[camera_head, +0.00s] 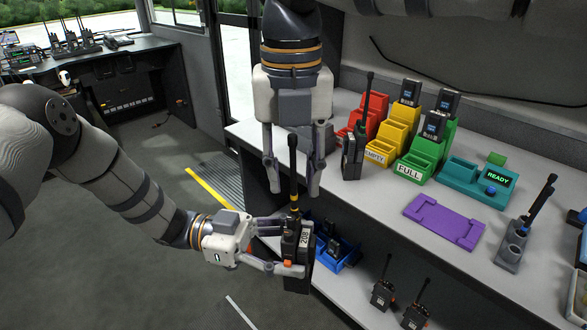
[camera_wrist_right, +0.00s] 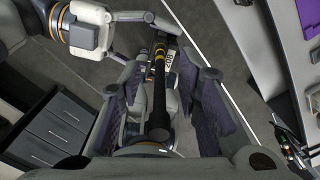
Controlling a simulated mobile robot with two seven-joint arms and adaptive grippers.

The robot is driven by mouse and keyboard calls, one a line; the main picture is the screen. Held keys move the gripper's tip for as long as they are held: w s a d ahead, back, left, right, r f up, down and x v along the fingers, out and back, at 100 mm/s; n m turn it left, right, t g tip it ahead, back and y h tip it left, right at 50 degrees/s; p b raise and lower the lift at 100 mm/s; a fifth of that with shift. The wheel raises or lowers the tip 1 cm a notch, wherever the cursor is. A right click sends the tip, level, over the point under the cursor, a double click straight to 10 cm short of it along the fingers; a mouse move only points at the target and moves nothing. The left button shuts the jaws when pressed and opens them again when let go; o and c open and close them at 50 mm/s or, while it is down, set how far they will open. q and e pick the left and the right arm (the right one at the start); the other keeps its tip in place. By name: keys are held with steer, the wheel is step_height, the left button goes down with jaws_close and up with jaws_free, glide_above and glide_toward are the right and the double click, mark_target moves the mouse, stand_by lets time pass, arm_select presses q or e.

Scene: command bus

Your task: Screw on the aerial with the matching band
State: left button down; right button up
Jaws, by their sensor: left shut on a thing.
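A black radio labelled 208 (camera_head: 297,262) is upright in my left gripper (camera_head: 284,266), which is shut on it in front of the counter edge. A black aerial (camera_head: 292,165) with a yellow band near its base stands on top of the radio; I cannot tell how tightly it sits. My right gripper (camera_head: 292,188) points down from above, open, with one finger on each side of the aerial. In the right wrist view the aerial (camera_wrist_right: 158,95) runs between the two finger pads, with gaps on both sides. The left gripper and radio show beyond it.
A holder (camera_head: 510,247) with black aerials stands at the right of the counter. A purple mat (camera_head: 444,222), a teal READY station (camera_head: 476,182), coloured charger racks (camera_head: 409,150) and another radio (camera_head: 351,158) are on the counter. A blue tray (camera_head: 338,260) and more radios (camera_head: 383,294) sit on the shelf below.

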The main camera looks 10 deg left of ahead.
jaws_close()
